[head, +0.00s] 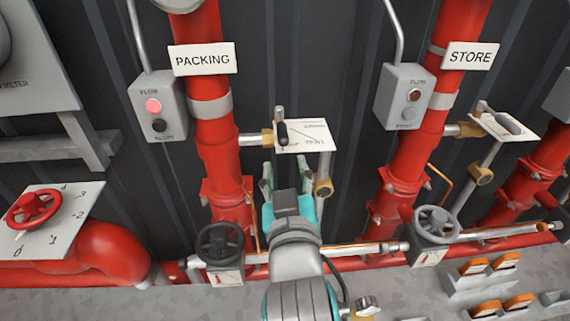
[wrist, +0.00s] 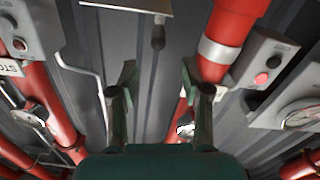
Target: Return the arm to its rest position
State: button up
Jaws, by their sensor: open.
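My gripper (head: 285,180) is in front of the wall between the PACKING pipe (head: 217,155) and the STORE pipe (head: 410,160). It points up toward the small white valve plate (head: 315,135) with a dark lever (head: 281,132). In the wrist view my gripper (wrist: 160,85) has its two green fingers spread, with nothing between them. There the lever (wrist: 158,38) hangs from the plate (wrist: 140,5) beyond the fingertips and looks apart from them. My arm reaches up from the bottom of the head view and hides part of the low pipework.
A black handwheel (head: 219,243) stands left of my arm and a grey handwheel (head: 437,222) to its right. The PACKING flow box (head: 157,107) shows a lit pink lamp. A red dial wheel (head: 33,208) is at far left.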

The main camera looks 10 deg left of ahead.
dwell(0.3)
jog(key=s+d+f+g, duration=0.1)
jog(key=s+d+f, duration=0.35)
jog(key=f, duration=0.35)
jog(key=s+d+f+h, duration=0.1)
jog(key=s+d+f, duration=0.2)
jog(key=d+f, duration=0.4)
jog(key=s+d+f+g, duration=0.1)
jog(key=s+d+f, duration=0.35)
jog(key=f, duration=0.45)
jog(key=s+d+f+m+h, duration=0.1)
jog(key=s+d, duration=0.4)
jog(key=s, duration=0.7)
jog(key=s+d+f+m+h, duration=0.2)
jog(key=s+d+f+m, duration=0.2)
jog(key=s, duration=0.8)
jog(key=shift+d+g+h, duration=0.3)
jog(key=shift+d, duration=0.25)
